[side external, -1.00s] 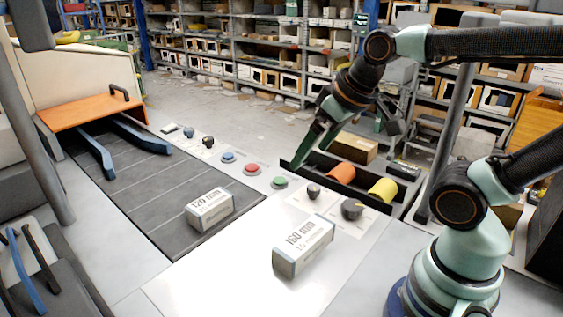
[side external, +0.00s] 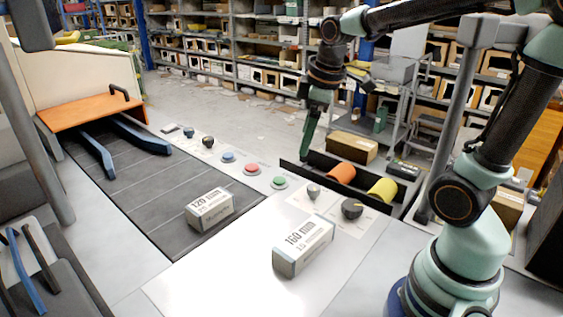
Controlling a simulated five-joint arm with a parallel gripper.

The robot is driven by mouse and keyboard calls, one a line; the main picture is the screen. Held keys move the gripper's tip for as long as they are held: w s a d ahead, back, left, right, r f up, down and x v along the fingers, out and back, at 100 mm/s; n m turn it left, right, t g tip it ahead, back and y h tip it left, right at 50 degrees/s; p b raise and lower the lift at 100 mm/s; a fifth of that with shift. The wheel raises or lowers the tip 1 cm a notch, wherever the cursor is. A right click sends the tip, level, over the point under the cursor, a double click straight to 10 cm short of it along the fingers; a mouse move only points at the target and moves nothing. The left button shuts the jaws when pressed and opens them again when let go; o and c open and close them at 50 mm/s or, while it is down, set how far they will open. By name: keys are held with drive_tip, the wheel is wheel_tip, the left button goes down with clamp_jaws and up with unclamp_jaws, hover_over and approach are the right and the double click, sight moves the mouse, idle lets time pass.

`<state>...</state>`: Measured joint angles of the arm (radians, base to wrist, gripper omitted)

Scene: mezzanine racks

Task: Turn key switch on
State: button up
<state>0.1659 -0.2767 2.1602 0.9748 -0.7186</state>
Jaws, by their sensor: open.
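The control strip holds a small dark knob (side external: 189,132) and a black knob (side external: 208,142) at its far end. Which one is the key switch is too small to tell. My gripper (side external: 309,130) is open and empty, fingers pointing down. It hangs in the picture just above the dark bin's far left corner, to the right of both knobs and apart from them. One finger shows clearly; the other is hard to make out.
Blue (side external: 228,157), red (side external: 251,168) and green (side external: 280,182) buttons line the strip, then a small knob (side external: 313,191) and a large dial (side external: 352,208). A bin (side external: 318,176) holds orange (side external: 341,173) and yellow (side external: 383,190) cylinders. Two labelled boxes (side external: 209,209) (side external: 304,245) stand nearer.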

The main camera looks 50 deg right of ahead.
drive_tip(key=w+d+f+n+g, duration=0.2)
drive_tip(key=w+d+f+n, duration=0.2)
drive_tip(key=d+n, duration=0.15)
drive_tip(key=n+g, duration=0.2)
drive_tip(key=n, duration=0.2)
approach(313, 187)
drive_tip(key=shift+y, duration=0.4)
drive_tip(key=f, duration=0.9)
drive_tip(key=shift+s+d, duration=0.25)
drive_tip(key=shift+s, duration=0.1)
clamp_jaws()
